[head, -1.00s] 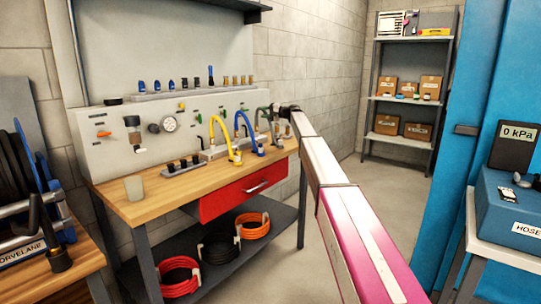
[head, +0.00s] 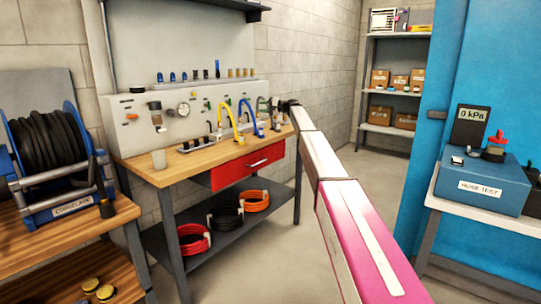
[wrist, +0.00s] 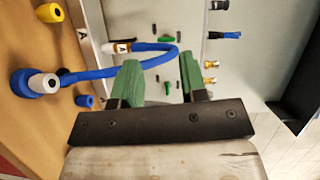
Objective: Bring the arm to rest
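My arm reaches from the lower right of the head view to the right end of the workbench (head: 140,172). My gripper (wrist: 158,64) shows two green fingers standing apart in the wrist view, with nothing held between them. In the head view its end is small and dark beside the hoses, so its fingers are hard to make out. A blue hose (wrist: 152,47) arches behind the fingers in the wrist view; I cannot tell how near it is. In the head view the blue hose (head: 244,106) stands next to a yellow hose (head: 223,112).
A red drawer (head: 230,172) and a lower shelf with coiled hoses (head: 226,217) are under the bench. A hose reel (head: 50,150) stands at left. A blue test box (head: 485,182) is on a table at right. Open floor lies between.

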